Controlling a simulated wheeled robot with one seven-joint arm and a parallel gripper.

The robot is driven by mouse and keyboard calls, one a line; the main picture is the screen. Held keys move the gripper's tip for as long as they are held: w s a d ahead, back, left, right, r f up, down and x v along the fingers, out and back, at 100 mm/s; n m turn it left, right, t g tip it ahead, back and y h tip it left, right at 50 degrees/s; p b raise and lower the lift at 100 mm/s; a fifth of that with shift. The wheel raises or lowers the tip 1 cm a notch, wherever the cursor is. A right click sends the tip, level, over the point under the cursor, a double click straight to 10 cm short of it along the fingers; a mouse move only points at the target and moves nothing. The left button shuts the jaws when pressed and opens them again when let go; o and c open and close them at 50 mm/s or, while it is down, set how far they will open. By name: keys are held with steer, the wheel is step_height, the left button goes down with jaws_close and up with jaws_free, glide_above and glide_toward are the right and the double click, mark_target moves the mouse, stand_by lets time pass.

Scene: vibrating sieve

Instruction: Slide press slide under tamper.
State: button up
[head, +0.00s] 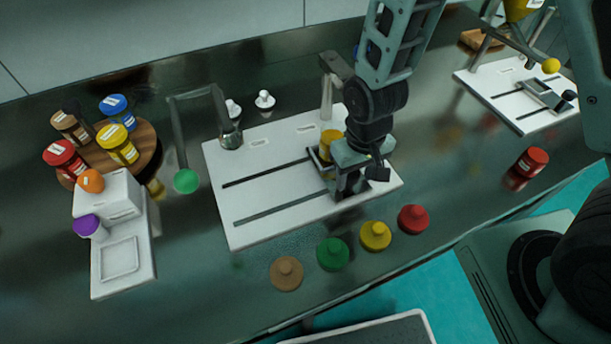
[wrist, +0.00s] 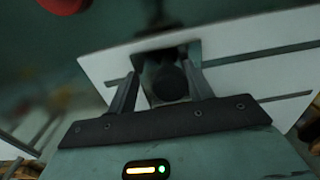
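The press slide (head: 326,163) is a small grey metal carriage at the right part of the white slotted board (head: 235,180). A yellow container (head: 330,142) stands on it. The tamper (head: 231,139) appears as a grey piece hanging from a metal arm over the board's far left corner, apart from the slide. My gripper (head: 352,185) is low at the slide's near right side and hides part of it. In the wrist view, a dark round knob (wrist: 169,82) lies between my spread fingers (wrist: 160,75), with a gap visible at the left finger.
Colored lids, including brown (head: 287,273) and red (head: 412,218), lie along the board's near side. A white dispenser (head: 120,245) and a wooden turntable (head: 148,150) with jars stand left. A red jar (head: 530,162) and a second slotted board (head: 500,88) are right.

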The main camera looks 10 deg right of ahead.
steer(key=shift+w+d, duration=0.25)
steer(key=shift+d, duration=1.05)
steer(key=shift+w+d, duration=0.25)
steer(key=shift+d, duration=1)
steer(key=shift+o, duration=0.3)
steer(key=o, duration=1)
step_height(320, 180, up, 9)
steer(key=p, duration=0.8)
